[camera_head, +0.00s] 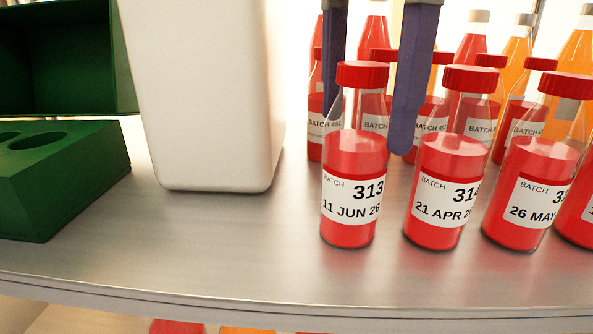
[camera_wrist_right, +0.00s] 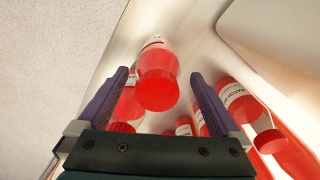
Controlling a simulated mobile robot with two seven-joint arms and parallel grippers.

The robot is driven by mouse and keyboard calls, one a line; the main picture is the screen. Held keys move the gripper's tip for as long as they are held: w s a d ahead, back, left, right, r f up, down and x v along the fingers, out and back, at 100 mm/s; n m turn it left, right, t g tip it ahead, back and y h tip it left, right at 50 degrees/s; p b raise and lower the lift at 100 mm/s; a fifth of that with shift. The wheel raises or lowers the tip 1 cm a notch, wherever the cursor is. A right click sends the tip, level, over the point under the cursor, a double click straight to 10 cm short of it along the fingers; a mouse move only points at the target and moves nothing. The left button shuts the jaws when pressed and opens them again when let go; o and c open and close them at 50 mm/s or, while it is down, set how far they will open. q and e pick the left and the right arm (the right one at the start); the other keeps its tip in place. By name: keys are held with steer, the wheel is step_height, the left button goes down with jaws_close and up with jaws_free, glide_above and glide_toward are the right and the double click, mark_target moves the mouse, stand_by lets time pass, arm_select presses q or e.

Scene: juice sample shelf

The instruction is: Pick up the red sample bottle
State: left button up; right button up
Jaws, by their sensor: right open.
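Several red sample bottles with red caps and white labels stand upright on the shelf. The front-left bottle, labelled "BATCH 313, 11 JUN 26" (camera_head: 348,235), is nearest the white block. My right gripper (camera_head: 369,125) is open, its purple fingers reaching down on either side of this bottle's upper part. The left finger is partly hidden by the bottle; the right one hangs in the gap before bottle 314 (camera_head: 436,233). In the right wrist view, a red-capped bottle (camera_wrist_right: 158,90) sits between the open fingers (camera_wrist_right: 159,75). Contact cannot be told. My left gripper is out of view.
A white block-like container (camera_head: 205,100) stands left of the bottles. A green rack with round holes (camera_head: 70,185) is at the far left. More red bottles and taller orange bottles (camera_head: 575,55) crowd behind and right. The metal shelf front (camera_head: 230,270) is clear.

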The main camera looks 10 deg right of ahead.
mark_target(357, 155)
steer(key=shift+f+b, duration=0.3)
steer(key=shift+f, duration=0.3)
steer(key=f+b, duration=0.1)
steer(key=f, duration=0.1)
steer(key=f+b, duration=0.1)
steer(key=f, duration=0.1)
steer(key=shift+s+a, duration=0.1)
steer(key=shift+s, duration=0.1)
steer(key=shift+r, duration=0.1)
steer(key=shift+w, duration=0.1)
steer(key=shift+c, duration=0.7)
jaws_close()
